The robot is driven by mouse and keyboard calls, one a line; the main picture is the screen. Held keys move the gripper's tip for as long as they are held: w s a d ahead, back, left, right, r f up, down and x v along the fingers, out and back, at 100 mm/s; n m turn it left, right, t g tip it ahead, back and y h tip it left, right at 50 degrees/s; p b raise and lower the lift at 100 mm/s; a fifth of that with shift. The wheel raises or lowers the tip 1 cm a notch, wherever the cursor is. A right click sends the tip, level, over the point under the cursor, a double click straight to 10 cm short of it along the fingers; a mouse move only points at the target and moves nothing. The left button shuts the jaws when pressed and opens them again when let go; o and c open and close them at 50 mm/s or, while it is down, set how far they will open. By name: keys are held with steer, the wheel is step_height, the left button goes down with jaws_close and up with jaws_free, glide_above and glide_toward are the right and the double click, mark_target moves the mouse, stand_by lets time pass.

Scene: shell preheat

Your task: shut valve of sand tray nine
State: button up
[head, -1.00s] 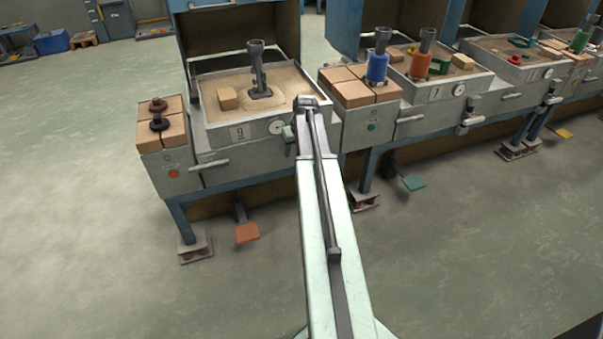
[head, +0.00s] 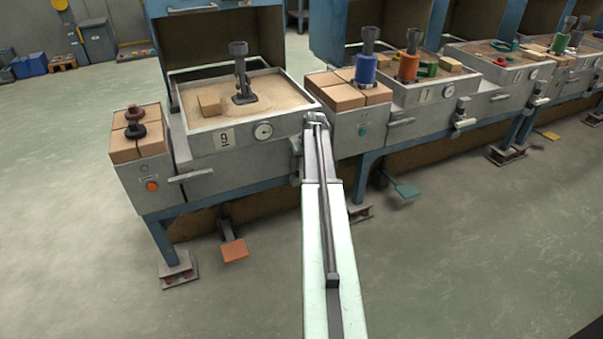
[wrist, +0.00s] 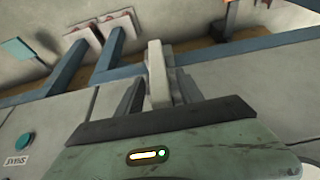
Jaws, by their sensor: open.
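Sand tray nine (head: 188,143) is the box of sand with the "9" plate (head: 224,138) and a round gauge (head: 263,131) on its front. My gripper is at the right end of that front, mostly hidden behind my own arm in the head view. In the wrist view my gripper (wrist: 160,88) is open. A pale grey upright bar, which looks like the valve handle (wrist: 156,70), stands between its dark fingers. I cannot tell whether either finger touches it. The valve body is largely hidden in both views.
Tan blocks and a blue-sleeved part (head: 365,70) stand on the bench just right of my arm. A horizontal handle (head: 190,176) juts out at tray nine's left. An orange pedal (head: 234,250) sits below. The floor in front is clear.

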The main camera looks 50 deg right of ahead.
mark_target(301, 165)
steer(key=b+x, duration=0.1)
steer(key=x, duration=0.2)
steer(key=shift+f+b, duration=0.1)
steer(key=shift+b, duration=0.25)
steer(key=shift+a, duration=0.1)
jaws_close()
stand_by(0.9)
